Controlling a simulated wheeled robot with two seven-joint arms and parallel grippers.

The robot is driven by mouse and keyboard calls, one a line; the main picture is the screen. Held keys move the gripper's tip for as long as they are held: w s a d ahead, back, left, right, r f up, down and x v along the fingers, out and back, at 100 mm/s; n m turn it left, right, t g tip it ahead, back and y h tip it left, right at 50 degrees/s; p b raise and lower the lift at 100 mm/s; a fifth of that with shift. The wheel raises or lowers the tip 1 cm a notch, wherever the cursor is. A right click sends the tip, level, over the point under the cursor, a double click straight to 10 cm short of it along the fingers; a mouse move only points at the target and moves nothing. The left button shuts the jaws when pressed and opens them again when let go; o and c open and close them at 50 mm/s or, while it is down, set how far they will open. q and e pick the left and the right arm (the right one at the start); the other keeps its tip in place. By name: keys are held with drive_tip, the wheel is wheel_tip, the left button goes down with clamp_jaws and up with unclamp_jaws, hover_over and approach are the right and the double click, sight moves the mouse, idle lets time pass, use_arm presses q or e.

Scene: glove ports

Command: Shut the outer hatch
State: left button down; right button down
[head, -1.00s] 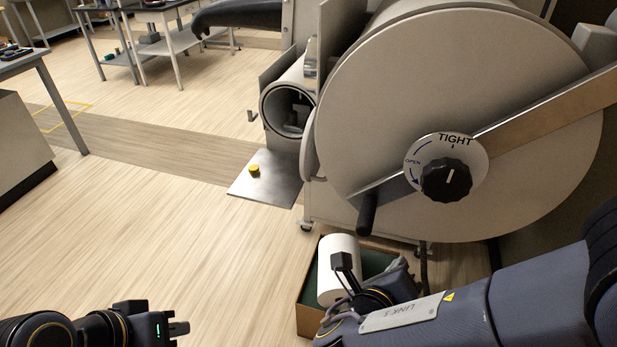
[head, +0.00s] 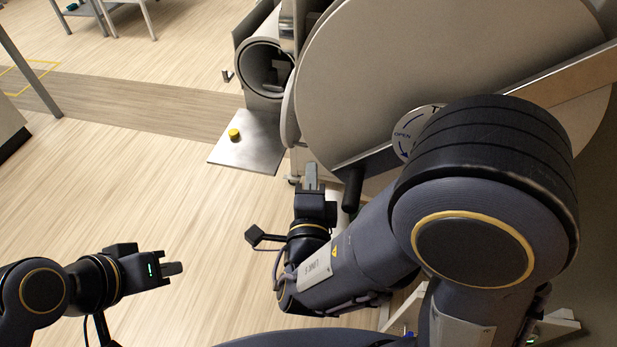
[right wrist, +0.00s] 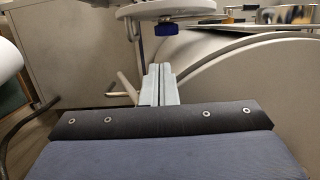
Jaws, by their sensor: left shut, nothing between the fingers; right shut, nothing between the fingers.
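A large round grey hatch (head: 370,80) fills the upper right of the head view. A flat metal bar (head: 555,92) crosses it and has a black grip (head: 353,188) at its lower left end. Its dial (head: 404,137), marked OPEN, is partly covered by my right arm, which hides the knob. My right gripper (head: 311,172) is shut and empty, left of the black grip. Its fingers also show in the right wrist view (right wrist: 160,84), with a grey curved surface (right wrist: 245,85) to their right. My left gripper (head: 174,269) is shut and empty over the floor, far from the hatch.
A small open tube (head: 262,68) stands left of the hatch, above a metal plate (head: 250,152) with a yellow knob (head: 234,134). A white roll (right wrist: 6,60) shows at the left of the right wrist view.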

use_arm(q)
drive_tip(key=shift+w+r+p, duration=0.15)
drive_tip(key=shift+r+p, duration=0.5)
drive_tip(key=shift+r, duration=0.05)
use_arm(e)
drive_tip(key=w+a, duration=0.3)
drive_tip(key=w, duration=0.4)
drive_tip(key=shift+w, duration=0.25)
use_arm(q)
drive_tip(key=shift+r, duration=0.1)
use_arm(e)
drive_tip(key=shift+a, duration=0.1)
